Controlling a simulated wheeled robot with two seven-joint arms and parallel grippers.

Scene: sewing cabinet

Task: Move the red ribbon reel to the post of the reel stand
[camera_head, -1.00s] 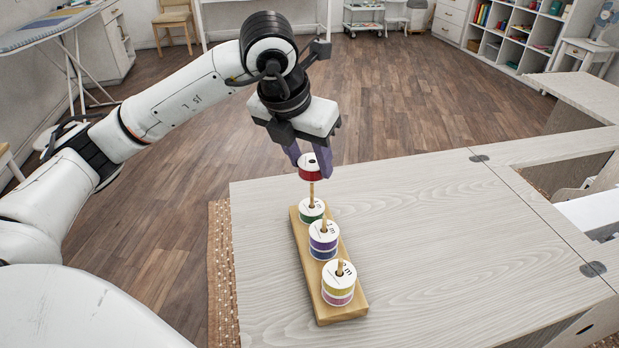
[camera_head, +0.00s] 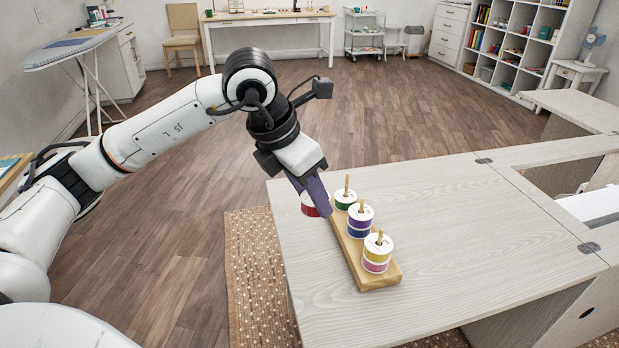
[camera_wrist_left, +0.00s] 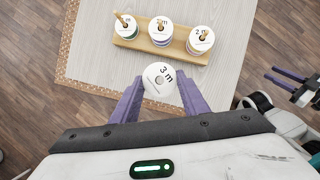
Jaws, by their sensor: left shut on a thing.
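The red ribbon reel (camera_head: 309,204) has a white top and is held by my left gripper (camera_head: 322,208), whose purple fingers are shut on it. In the left wrist view the reel (camera_wrist_left: 161,82), marked "3 m", sits between the fingertips. It is beside the far end of the wooden reel stand (camera_head: 386,280), clear of its posts; its height over the table is hard to judge. The stand's posts carry a green reel (camera_head: 346,204), a purple and blue reel (camera_head: 359,225) and a yellow and pink reel (camera_head: 376,259). My right gripper (camera_wrist_left: 269,73) shows small in the left wrist view, fingers apart and empty.
The stand is on a pale wooden table (camera_head: 450,235), whose right part is clear. The table's left edge runs near the held reel. A woven rug (camera_head: 255,265) lies on the floor at left. An open recess (camera_head: 565,175) is at the table's right.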

